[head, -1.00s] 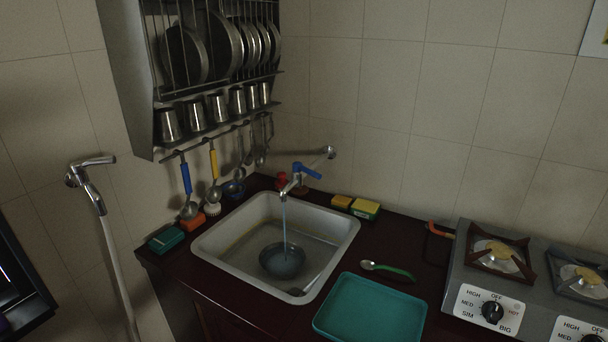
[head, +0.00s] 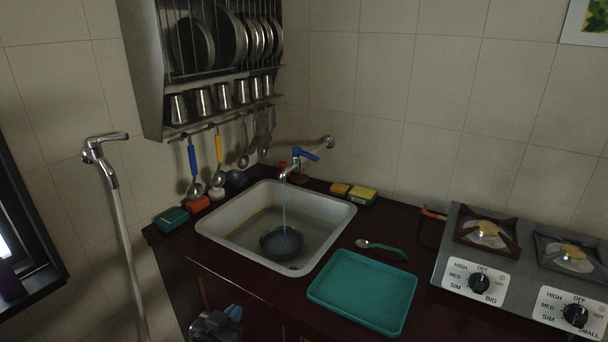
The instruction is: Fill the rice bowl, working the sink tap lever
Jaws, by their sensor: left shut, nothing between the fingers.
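A dark bowl (head: 282,242) stands upright in the steel sink (head: 236,213), below the tap (head: 297,164). A thin stream of water falls from the spout into the bowl, and liquid shows inside it. The tap has a blue lever (head: 308,156) on top, pointing to the right. My left gripper (head: 216,322) is at the bottom edge, in front of the counter and well away from the bowl and lever. It is shut and empty, partly cut off by the frame. My right gripper is not in view.
A teal tray (head: 362,291) and a green-handled spoon (head: 381,248) lie right of the sink. A gas stove (head: 472,250) stands farther right. Sponges (head: 362,194) sit behind the sink. A plate rack (head: 225,60) and a hose sprayer (head: 106,150) are on the left wall.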

